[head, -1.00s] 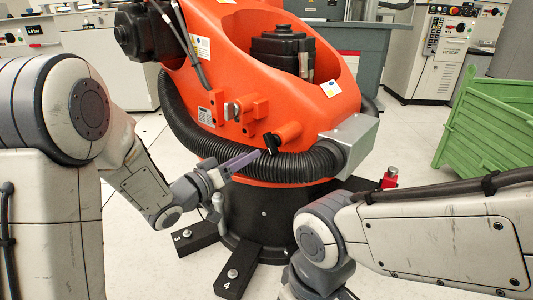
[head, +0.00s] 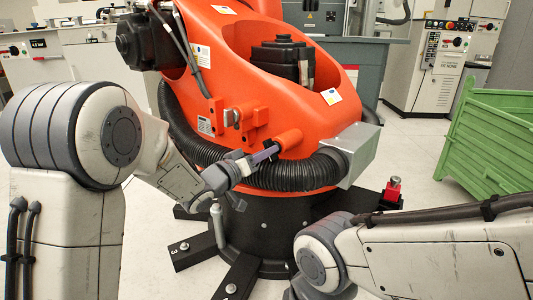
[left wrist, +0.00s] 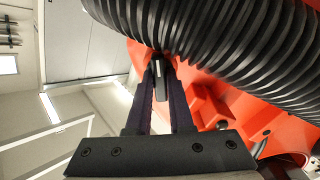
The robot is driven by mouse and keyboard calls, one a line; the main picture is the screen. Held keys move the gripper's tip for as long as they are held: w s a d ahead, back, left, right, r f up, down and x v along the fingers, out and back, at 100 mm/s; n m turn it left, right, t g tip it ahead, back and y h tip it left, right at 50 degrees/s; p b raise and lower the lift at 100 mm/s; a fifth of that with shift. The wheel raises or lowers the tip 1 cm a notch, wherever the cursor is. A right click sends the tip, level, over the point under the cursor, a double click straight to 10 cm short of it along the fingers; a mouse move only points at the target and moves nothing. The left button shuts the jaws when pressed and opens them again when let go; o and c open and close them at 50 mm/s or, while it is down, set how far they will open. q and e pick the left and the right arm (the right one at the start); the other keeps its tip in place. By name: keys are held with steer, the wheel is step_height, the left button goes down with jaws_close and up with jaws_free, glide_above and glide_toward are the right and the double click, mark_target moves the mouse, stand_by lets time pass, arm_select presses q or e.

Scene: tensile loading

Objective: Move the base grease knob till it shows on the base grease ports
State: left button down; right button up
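The base grease knob, a small black handle with a pale stripe, shows in the left wrist view (left wrist: 158,75) between my finger tips. In the head view it sits at the end of a short orange cylinder (head: 287,141) on the orange robot's base, mostly covered by my gripper. My left gripper (head: 266,155) reaches it from the left; its long dark purple fingers, also in the left wrist view (left wrist: 157,82), lie close against both sides of the knob. The marks for the base grease ports cannot be made out. My right gripper is outside the head view.
A ribbed black hose (head: 290,177) curves just below the knob and fills the upper right of the left wrist view. A grey metal box (head: 350,152) is at its right end. Black feet (head: 236,277) spread on the floor. A green crate (head: 490,140) stands right.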

arm_select(q)
steer(key=shift+m, duration=0.3)
steer(key=m, duration=0.2)
steer(key=shift+m, duration=0.4)
steer(key=m, duration=0.3)
steer(key=shift+m+b, duration=0.3)
steer(key=m+b, duration=0.1)
steer(key=m, duration=0.2)
steer(key=shift+f, duration=0.1)
steer(key=shift+m+b, duration=0.95)
steer(key=shift+m, duration=1.25)
steer(key=c, duration=0.8)
jaws_free()
